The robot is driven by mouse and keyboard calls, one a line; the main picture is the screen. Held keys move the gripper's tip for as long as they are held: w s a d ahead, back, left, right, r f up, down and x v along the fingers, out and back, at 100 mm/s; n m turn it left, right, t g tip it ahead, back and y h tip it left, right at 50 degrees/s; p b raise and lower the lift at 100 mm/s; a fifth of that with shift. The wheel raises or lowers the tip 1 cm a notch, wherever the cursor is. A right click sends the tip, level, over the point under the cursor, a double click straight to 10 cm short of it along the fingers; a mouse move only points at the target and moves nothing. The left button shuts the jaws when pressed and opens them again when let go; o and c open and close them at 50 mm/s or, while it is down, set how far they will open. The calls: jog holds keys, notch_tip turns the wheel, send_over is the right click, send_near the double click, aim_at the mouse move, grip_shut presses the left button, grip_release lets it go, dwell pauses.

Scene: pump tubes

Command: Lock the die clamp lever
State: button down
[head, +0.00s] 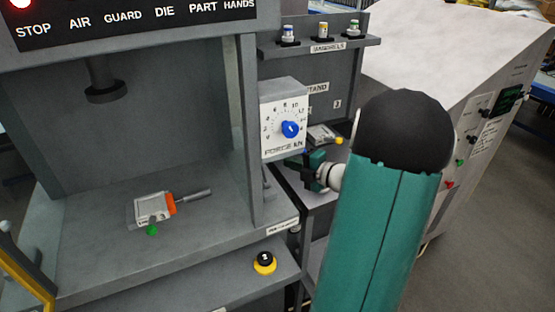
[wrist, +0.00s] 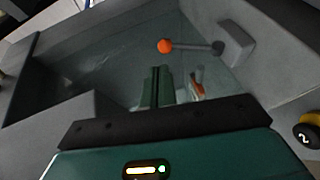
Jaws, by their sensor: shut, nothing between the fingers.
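The lever with an orange ball knob (wrist: 165,46) shows in the wrist view. Its grey rod runs right to a grey block (wrist: 235,42) on a grey surface. I cannot make out this lever in the head view. My gripper (wrist: 160,85) is shut and empty, its fingertips below the knob in the picture and apparently apart from it. In the head view my gripper (head: 290,164) is beside the force dial box, partly hidden by it. A white and grey die block (head: 147,209) with an orange part, a grey rod and a green knob sits on the press bed.
The force dial box (head: 285,125) juts out beside my gripper. A yellow-based button (head: 264,263) is on the front ledge; it also shows in the wrist view (wrist: 308,134). A shelf (head: 330,45) holds several small mandrels. A press ram (head: 105,90) hangs over the bed.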

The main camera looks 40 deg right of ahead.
jog(key=v, duration=0.5)
jog(key=shift+s, duration=0.1)
dwell(0.5)
